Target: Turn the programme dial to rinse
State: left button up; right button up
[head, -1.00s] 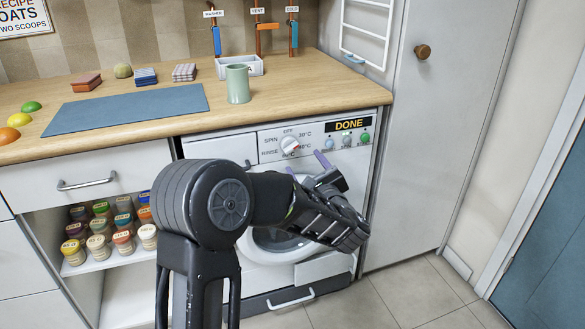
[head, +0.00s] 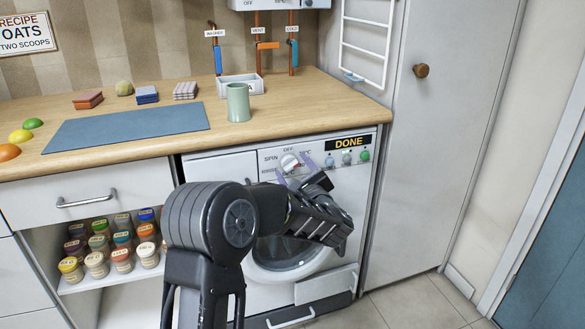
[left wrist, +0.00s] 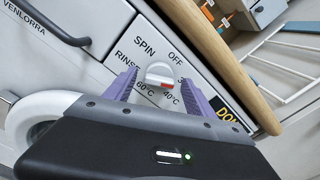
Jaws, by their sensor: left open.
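The programme dial (head: 289,162) is a white round knob with a red mark, on the washing machine's front panel. In the left wrist view the dial (left wrist: 159,73) has its red mark on the lower side, towards the 40°C label. The RINSE label (left wrist: 128,61) is left of the dial, below SPIN. My left gripper (head: 295,170) is open in front of the panel. In the left wrist view its purple fingers stand either side of the dial, with gaps; I cannot tell how far their tips reach along it. My right gripper is not in view.
The wooden worktop (head: 330,106) overhangs just above the panel and carries a green mug (head: 238,103). A DONE display (head: 348,142) and small round buttons lie right of the dial. A drawer handle (left wrist: 50,22) shows beside the panel. Spice jars (head: 122,260) fill an open shelf at left.

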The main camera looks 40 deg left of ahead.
pick_arm(q)
jog(key=shift+w+a, duration=0.3)
jog(key=shift+a, duration=0.2)
jog(key=shift+c, duration=0.2)
jog(key=c, duration=1.3)
